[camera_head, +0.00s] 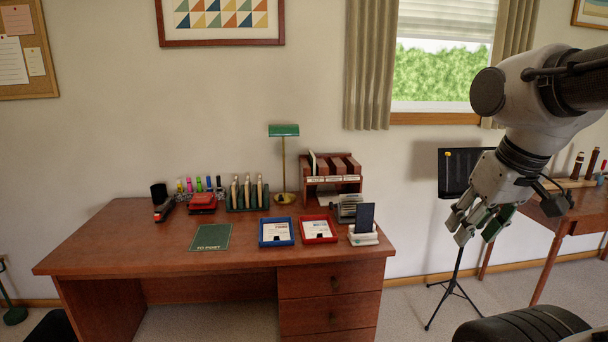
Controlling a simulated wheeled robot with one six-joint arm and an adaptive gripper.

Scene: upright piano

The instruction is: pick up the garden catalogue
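I cannot make out a garden catalogue for certain. A wooden letter sorter (310,188) with labelled slots stands at the back right of the desk (150,245). A thin pale upright item (313,163) sticks out of its left slot; what it is I cannot tell. My gripper (477,238) hangs at the right, in front of a black music stand (449,186) in the picture, well right of the desk. Its fingers are apart with nothing visible between them.
The desk also holds a blue tray (263,242), a red tray (333,238), a dark device on a white stand (363,237), a green mat (211,237), a brass lamp (284,165) and a pen rack. The desk's front left is clear. A side table (565,228) stands at right.

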